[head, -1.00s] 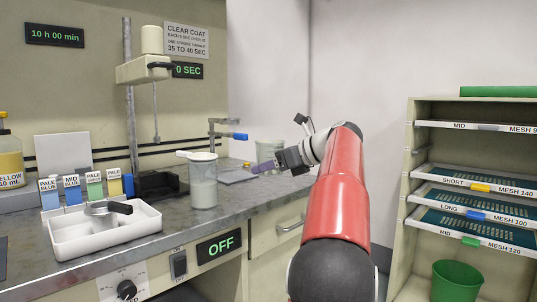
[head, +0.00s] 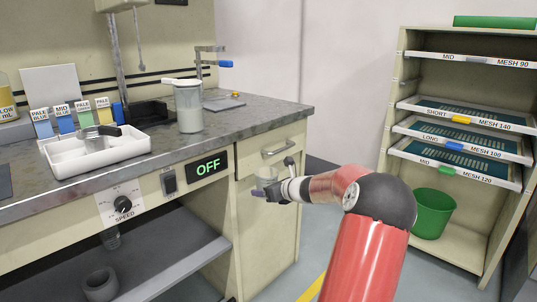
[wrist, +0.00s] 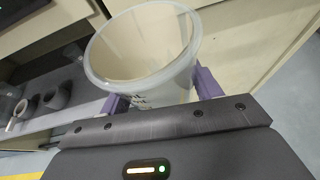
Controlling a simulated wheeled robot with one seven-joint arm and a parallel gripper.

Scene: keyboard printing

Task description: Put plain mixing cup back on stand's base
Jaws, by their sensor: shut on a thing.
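My gripper (head: 266,194) is shut on a translucent, empty-looking mixing cup (wrist: 145,50). In the wrist view the cup's open rim faces the camera, with a purple finger on either side of its wall; faint dark marks show near the fingers. In the head view the cup (head: 257,180) is partly hidden by my gripper, below counter height in front of the cabinet. The stand has a grey post (head: 115,50) and a dark base (head: 148,113) at the back of the counter. My gripper is well apart from it, to the right and lower.
Another cup (head: 189,112) with pale contents and a white piece across its top stands on the counter, right of the base. A white tray (head: 75,163) and several colour cards are left. The counter's right edge (head: 300,112) lies above my gripper. Screen shelves stand right.

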